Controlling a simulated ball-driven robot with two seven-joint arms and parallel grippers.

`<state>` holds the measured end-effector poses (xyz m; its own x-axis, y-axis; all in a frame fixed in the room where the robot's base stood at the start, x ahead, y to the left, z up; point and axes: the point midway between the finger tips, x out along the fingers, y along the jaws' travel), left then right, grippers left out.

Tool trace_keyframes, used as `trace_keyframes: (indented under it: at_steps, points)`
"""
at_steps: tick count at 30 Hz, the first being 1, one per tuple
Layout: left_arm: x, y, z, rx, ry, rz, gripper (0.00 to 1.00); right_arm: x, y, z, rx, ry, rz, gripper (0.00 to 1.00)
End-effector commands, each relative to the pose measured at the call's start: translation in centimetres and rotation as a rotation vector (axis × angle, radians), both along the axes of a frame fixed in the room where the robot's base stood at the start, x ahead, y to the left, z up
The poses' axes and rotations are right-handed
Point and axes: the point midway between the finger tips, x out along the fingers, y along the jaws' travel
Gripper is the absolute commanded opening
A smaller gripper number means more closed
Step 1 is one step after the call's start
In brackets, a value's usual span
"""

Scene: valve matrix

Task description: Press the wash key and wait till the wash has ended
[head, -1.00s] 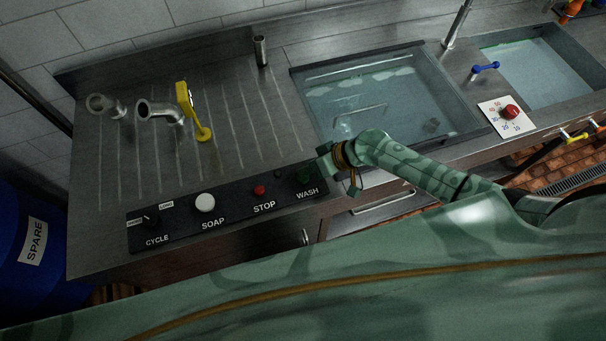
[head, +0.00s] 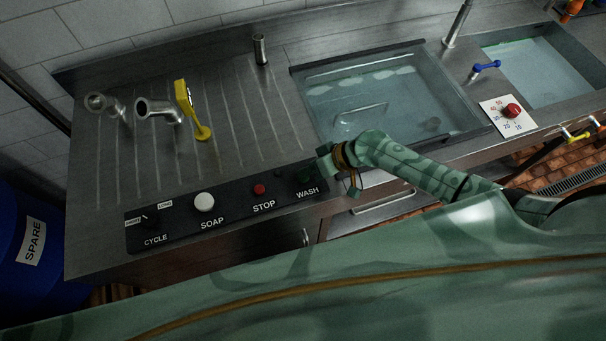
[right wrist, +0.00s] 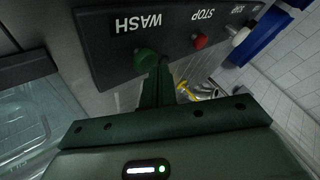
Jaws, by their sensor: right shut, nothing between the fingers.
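The green wash key (head: 304,176) sits at the right end of the black control panel, above the word WASH. It also shows in the right wrist view (right wrist: 146,60). My right gripper (head: 322,162) is shut and empty right at the key. In the right wrist view its closed fingers (right wrist: 159,72) overlap the key's edge. I cannot tell whether they touch it or how far it is pressed. The wash basin (head: 385,100) behind the gripper holds water with pale foam patches under a clear cover. My left gripper is not in view.
On the same panel are a red STOP key (head: 259,190), a white SOAP key (head: 204,202) and a CYCLE switch (head: 150,220). A yellow lever (head: 190,105) and metal pipes stand on the drainboard. A red dial (head: 512,110) lies right of the basin.

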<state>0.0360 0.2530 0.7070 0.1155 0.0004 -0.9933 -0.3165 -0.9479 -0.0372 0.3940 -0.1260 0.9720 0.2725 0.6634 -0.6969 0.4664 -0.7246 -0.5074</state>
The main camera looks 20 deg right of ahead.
Motion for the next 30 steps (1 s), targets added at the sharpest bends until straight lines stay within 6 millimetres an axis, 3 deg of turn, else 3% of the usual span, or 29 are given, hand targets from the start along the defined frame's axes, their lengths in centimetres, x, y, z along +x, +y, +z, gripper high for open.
trace_keyframes:
  at_steps: [30]
  points:
    - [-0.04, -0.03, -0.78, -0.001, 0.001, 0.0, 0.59, -0.01, -0.01, -0.83, 0.0, 0.0, 0.0, 0.0]
